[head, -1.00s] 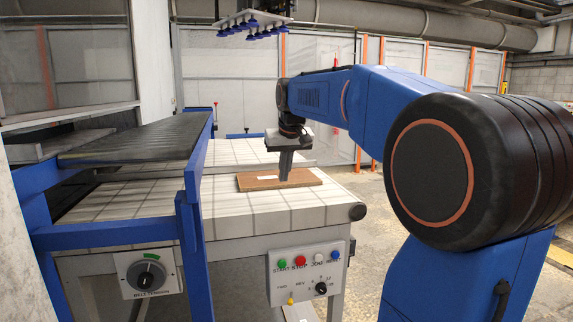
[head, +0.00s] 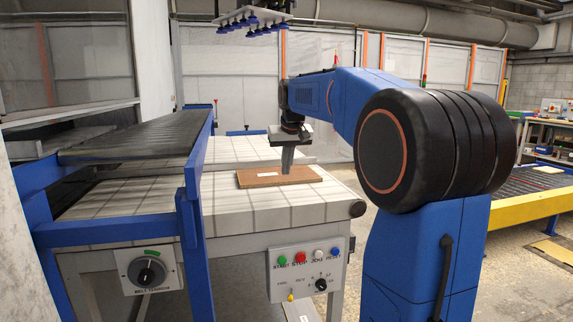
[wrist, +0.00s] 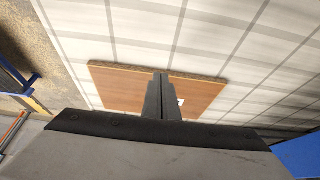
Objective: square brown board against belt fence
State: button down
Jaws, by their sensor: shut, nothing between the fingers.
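The brown board (head: 265,180) lies flat on the pale, grid-marked belt (head: 250,212), near its right end. A white label is on its top, and the board also shows in the wrist view (wrist: 112,92). My gripper (head: 287,170) points down at the board with its fingers together and empty. In the wrist view the closed fingers (wrist: 159,80) overlap the middle of the board. I cannot tell whether the tips touch it. A low pale rail (head: 250,160) runs along the far side of the belt, apart from the board; I cannot tell whether it is the fence.
A blue frame with a dark roller conveyor (head: 140,138) stands over the left of the belt. A control box (head: 305,265) hangs at the front. A suction-cup head (head: 248,20) hangs above. A yellow-edged conveyor (head: 530,207) stands at right. Belt in front of the board is clear.

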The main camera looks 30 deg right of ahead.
aim_at(283, 181)
jog(key=shift+s+x, duration=0.15)
jog(key=shift+x, duration=1.1)
jog(key=shift+s+x, duration=0.1)
jog(key=shift+x, duration=1.15)
jog(key=shift+w+d, duration=0.2)
jog(key=shift+w, duration=0.7)
jog(key=shift+w+d, duration=0.25)
jog(key=shift+w, duration=0.6)
jog(key=shift+w+d, duration=0.2)
jog(key=shift+w, duration=0.7)
jog(key=shift+s, duration=0.2)
jog(key=shift+s+a, duration=0.15)
jog(key=shift+s, duration=0.4)
jog(key=shift+s+a, duration=0.2)
jog(key=shift+s, duration=0.3)
jog(key=shift+r, duration=3.45)
jog(key=shift+s+a, duration=0.1)
